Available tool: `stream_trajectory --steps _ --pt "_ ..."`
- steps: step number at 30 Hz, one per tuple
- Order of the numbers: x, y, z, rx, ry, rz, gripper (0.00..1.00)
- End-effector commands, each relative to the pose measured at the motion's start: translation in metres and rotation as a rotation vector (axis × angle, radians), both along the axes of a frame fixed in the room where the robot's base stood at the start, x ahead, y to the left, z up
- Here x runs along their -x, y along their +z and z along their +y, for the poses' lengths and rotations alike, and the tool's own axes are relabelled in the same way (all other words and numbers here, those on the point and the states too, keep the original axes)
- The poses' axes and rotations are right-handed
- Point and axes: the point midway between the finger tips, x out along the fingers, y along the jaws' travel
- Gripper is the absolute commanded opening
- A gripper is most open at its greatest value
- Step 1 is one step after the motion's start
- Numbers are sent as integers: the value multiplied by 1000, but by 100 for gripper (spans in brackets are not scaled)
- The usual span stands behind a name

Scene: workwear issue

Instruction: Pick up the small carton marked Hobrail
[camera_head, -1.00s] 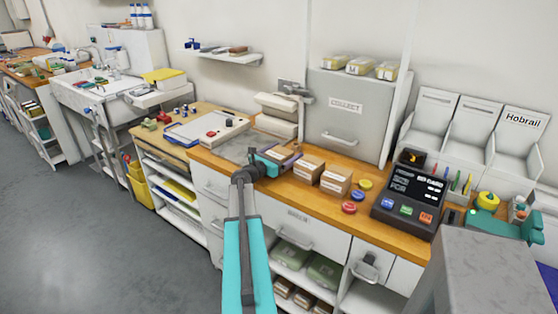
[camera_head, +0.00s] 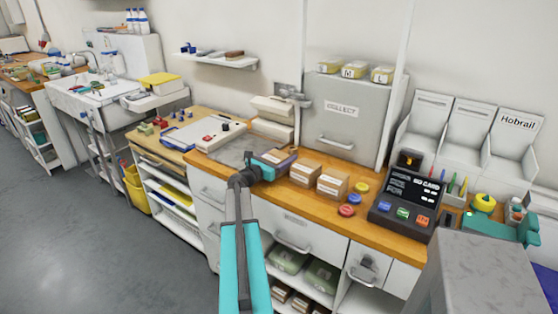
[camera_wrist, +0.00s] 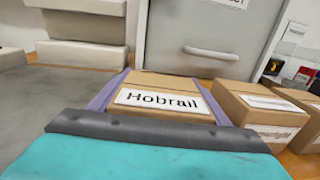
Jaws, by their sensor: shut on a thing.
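The small carton marked Hobrail (camera_wrist: 160,98) is brown with a white label and shows in the middle of the wrist view. My gripper (camera_head: 273,160) is shut on it, with a purple finger along each side of the carton. In the head view the carton (camera_head: 276,156) is partly hidden by the gripper, at the left end of a row of cartons on the wooden counter. Its underside is hidden, so I cannot tell whether it touches the counter.
Two similar cartons, a nearer one (camera_head: 304,171) and a farther one (camera_head: 332,182), stand to the right. A grey COLLECT cabinet (camera_head: 345,120) is behind. A card terminal (camera_head: 406,198) and coloured buttons lie farther right. A bin labelled Hobrail (camera_head: 513,138) stands at the back right.

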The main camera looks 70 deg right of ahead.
Motion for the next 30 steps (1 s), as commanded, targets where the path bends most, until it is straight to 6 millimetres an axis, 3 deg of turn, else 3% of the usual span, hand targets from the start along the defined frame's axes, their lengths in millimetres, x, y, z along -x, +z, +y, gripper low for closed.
stream_trajectory --steps 8,15,30 --pt "0 12 0 2 0 0 42" --pt "1 37 0 3 0 -2 42" --pt "-34 33 99 1 2 -1 42"
